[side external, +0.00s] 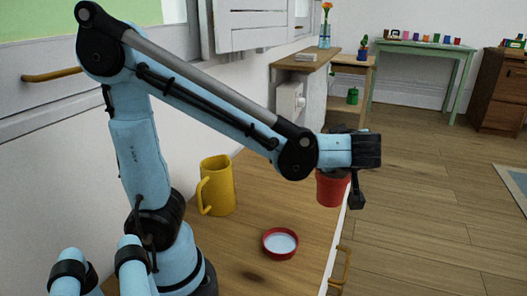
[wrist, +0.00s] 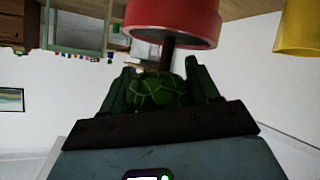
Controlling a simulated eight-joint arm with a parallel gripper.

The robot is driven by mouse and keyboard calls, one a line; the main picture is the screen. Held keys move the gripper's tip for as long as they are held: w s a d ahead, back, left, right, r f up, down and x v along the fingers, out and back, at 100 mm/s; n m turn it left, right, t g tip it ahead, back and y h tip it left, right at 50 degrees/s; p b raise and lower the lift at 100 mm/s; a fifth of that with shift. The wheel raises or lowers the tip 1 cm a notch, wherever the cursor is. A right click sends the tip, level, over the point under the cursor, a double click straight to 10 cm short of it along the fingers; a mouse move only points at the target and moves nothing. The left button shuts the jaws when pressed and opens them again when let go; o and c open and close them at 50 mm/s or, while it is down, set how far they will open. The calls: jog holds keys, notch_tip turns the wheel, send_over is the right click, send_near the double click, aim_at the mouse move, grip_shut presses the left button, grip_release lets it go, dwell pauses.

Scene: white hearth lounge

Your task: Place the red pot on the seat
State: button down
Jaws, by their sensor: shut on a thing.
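The red pot (side external: 331,190) hangs in the air below my gripper (side external: 354,180), near the right edge of the wooden top. In the wrist view the red pot (wrist: 172,18) shows upside down at the top, with a brown stem (wrist: 168,55) leading to a green patterned plant (wrist: 160,90). This plant sits between the two fingers of my gripper (wrist: 160,70), which is shut on it. In the side view my wrist hides the plant and most of the pot's upper part. I cannot tell for sure which surface is the seat.
The wooden top (side external: 224,240) carries a yellow mug (side external: 218,186) and a red-rimmed dish (side external: 280,243). A yellow handle (side external: 340,266) is on its right side. Behind stand a wooden cabinet (side external: 310,65), a green table (side external: 425,48) and a brown cabinet (side external: 500,92). Open floor (side external: 430,190) lies right.

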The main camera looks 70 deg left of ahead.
jog(key=shift+w+a+f, duration=0.1)
jog(key=shift+w+a, duration=0.05)
jog(key=shift+w, duration=0.1)
jog(key=w+a+f, duration=0.1)
jog(key=a+f, duration=1)
jog(key=shift+w+a, duration=0.15)
jog(key=shift+w, duration=0.15)
jog(key=shift+c, duration=1.3)
grip_release()
jog(key=shift+f, duration=0.1)
